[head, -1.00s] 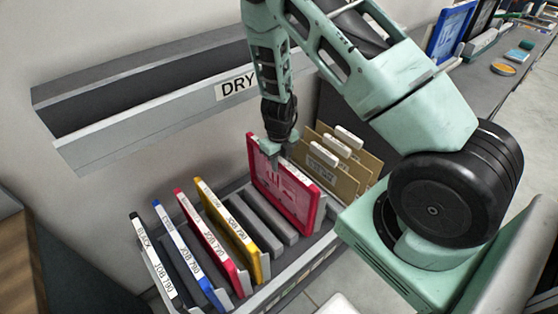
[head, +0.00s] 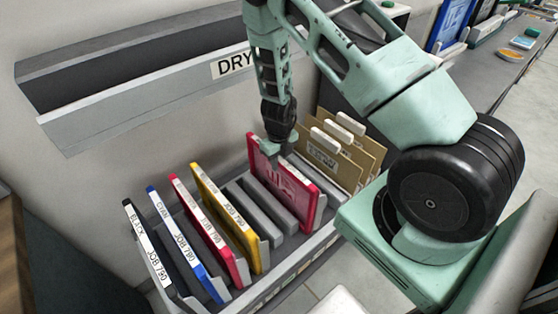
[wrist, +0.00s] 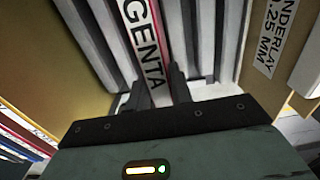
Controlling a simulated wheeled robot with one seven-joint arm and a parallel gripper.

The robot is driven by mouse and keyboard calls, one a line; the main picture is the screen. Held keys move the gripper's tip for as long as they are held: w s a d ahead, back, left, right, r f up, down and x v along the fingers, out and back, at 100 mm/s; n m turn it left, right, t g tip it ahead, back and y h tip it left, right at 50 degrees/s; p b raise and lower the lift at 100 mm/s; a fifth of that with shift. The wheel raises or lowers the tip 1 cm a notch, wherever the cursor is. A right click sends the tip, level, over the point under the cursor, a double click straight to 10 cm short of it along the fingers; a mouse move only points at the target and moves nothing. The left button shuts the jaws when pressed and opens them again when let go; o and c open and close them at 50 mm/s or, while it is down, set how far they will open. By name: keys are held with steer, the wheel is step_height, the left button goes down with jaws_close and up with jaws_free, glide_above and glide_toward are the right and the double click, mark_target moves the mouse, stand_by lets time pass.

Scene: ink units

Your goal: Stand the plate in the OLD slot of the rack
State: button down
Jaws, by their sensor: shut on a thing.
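My gripper (head: 277,150) is shut on the upper edge of a magenta plate (head: 285,188). The plate is upright at the right part of the grey rack (head: 270,288), beside empty dividers. Its lower edge is among the slots; I cannot tell whether it is seated. In the wrist view my two fingers (wrist: 158,92) grip the plate's white edge label (wrist: 145,45), which reads "...GENTA". No slot label reading OLD is legible.
Black (head: 148,245), cyan (head: 183,245), another red (head: 207,232) and yellow (head: 226,218) plates stand at the rack's left. Tan folders (head: 340,160) stand close to the right. A grey DRY trough (head: 130,105) is on the wall behind.

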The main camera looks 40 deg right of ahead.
steer(key=shift+f, duration=0.35)
stand_by(0.5)
steer(key=c, duration=1.2)
jaws_free()
steer(key=shift+o, duration=0.2)
steer(key=shift+r, duration=0.1)
step_height(320, 180, up, 17)
steer(key=p, duration=0.2)
steer(key=shift+r, duration=0.2)
step_height(320, 180, up, 5)
steer(key=p, duration=0.5)
steer(key=shift+f+p, duration=0.1)
steer(key=shift+p, duration=0.3)
